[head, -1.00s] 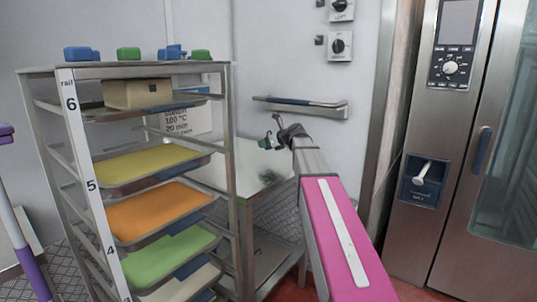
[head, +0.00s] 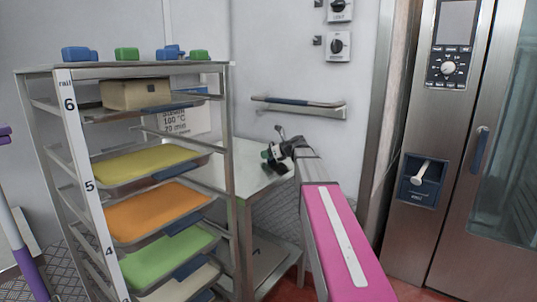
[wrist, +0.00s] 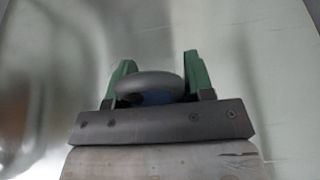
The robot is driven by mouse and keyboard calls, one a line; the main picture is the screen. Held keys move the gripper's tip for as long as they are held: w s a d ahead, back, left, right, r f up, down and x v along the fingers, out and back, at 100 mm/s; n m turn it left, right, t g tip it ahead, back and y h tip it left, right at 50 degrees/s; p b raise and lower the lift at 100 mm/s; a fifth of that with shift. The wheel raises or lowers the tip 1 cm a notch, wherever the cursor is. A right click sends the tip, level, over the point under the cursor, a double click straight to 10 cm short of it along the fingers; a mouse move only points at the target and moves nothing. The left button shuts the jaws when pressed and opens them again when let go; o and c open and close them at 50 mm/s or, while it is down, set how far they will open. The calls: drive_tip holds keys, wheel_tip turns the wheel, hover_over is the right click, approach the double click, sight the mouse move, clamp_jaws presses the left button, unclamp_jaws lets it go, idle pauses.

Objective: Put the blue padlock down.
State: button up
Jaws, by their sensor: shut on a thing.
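My gripper (head: 268,160) is low over a steel table (head: 255,182) in the head view. In the wrist view my gripper (wrist: 158,72), with its green fingers, is shut on the blue padlock (wrist: 158,97). A grey rounded part covers much of the padlock, and only a small blue patch shows between the fingers. The steel surface fills the wrist view behind it. I cannot tell whether the padlock touches the table. In the head view the padlock is too small and hidden to make out.
A tray rack (head: 72,130) with yellow, orange and green trays stands to the left, close to the table. Several small blue and green things (head: 127,54) sit on its top. A wall rail (head: 300,107) is behind, and a steel oven (head: 430,140) stands to the right. The visible tabletop around my gripper looks clear.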

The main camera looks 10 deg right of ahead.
drive_tip(key=o, duration=1)
drive_tip(key=shift+s+d+r, duration=0.15)
drive_tip(key=shift+r, duration=0.05)
drive_tip(key=v, duration=1.1)
drive_tip(key=shift+s+d+r, duration=0.2)
